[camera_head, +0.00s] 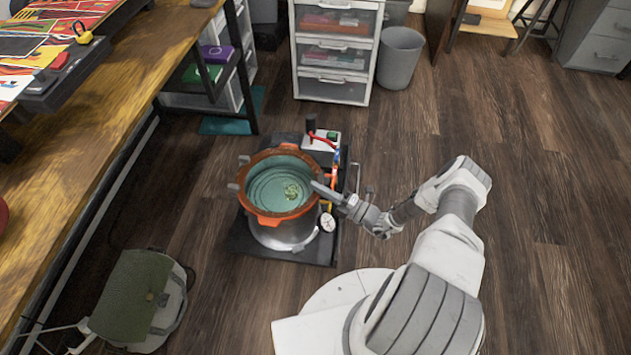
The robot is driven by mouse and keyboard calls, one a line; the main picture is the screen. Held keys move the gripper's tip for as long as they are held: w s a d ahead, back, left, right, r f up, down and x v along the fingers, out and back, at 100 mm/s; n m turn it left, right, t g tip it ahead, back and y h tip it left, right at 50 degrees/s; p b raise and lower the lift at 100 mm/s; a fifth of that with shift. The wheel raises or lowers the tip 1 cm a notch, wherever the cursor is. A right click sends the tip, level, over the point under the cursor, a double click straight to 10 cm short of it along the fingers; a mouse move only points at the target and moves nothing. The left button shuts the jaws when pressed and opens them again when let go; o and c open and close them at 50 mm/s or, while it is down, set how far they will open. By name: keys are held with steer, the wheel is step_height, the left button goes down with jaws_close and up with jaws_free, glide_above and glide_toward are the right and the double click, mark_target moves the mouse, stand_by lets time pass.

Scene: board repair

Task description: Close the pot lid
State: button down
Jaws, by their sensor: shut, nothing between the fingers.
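The pot (283,232) is a silver vessel with an orange rim, standing on a dark base plate on the floor. My gripper (322,190) is shut and empty at the right edge of the orange rim. Its tip overlaps the rim in the picture; I cannot tell whether it touches.
A gauge (328,222) sits at the pot's right side, and a box with red hose (321,141) stands behind. A wooden workbench (100,110) runs along the left. The right floor is clear.

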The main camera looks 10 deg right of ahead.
steer(key=shift+s+d+f+m+t+y, duration=0.1)
steer(key=shift+d+f+m+t+y, duration=0.1)
steer(key=shift+f, duration=0.55)
steer(key=shift+d+f+m+t+y, duration=0.1)
steer(key=shift+f+t+y, duration=0.1)
steer(key=shift+f, duration=0.55)
steer(key=s+d+r+p, duration=0.5)
steer(key=d+r, duration=0.4)
steer(key=r, duration=0.2)
steer(key=shift+s+d, duration=0.4)
steer(key=shift+s, duration=0.2)
